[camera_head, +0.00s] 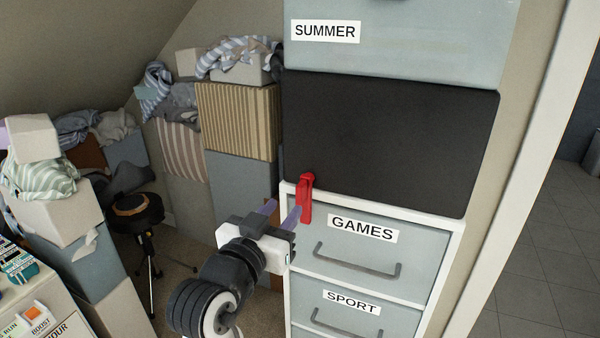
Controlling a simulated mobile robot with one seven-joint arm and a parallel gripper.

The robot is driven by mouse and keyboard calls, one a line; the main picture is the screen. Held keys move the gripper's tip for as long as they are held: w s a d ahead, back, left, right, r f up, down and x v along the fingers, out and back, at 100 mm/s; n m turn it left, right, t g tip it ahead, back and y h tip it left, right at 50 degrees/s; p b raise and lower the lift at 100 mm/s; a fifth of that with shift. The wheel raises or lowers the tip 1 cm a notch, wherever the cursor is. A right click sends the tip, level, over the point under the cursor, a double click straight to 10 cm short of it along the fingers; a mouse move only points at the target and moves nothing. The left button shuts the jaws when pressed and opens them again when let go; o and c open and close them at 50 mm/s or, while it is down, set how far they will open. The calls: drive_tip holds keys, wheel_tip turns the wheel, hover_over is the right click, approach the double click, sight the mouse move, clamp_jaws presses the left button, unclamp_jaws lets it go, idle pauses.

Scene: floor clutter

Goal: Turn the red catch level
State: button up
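The red catch (306,198) stands upright, its long side vertical, at the top left corner of the drawer cabinet. Its upper end overlaps the lower left corner of the dark panel (390,140), and its lower end hangs in front of the GAMES drawer (395,238). My gripper (284,207) is just left of the catch's lower half. Its two purple fingers are apart, with nothing visible between them. The right fingertip is at or very near the catch's left edge; I cannot tell whether it touches.
The SPORT drawer (372,316) is below, and the SUMMER drawer (420,40) above the panel. Stacked boxes (238,120) with cloths stand behind and left of my arm. A black round stool (137,212) stands further left. A white post (520,160) borders the cabinet's right.

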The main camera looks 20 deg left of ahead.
sight(298, 192)
drive_tip(key=w+p, duration=0.1)
drive_tip(key=w, duration=0.3)
drive_tip(key=w+p, duration=0.2)
drive_tip(key=w, duration=0.2)
drive_tip(key=shift+w+d, duration=0.2)
drive_tip(key=shift+w, duration=0.15)
drive_tip(key=shift+c, duration=0.3)
clamp_jaws()
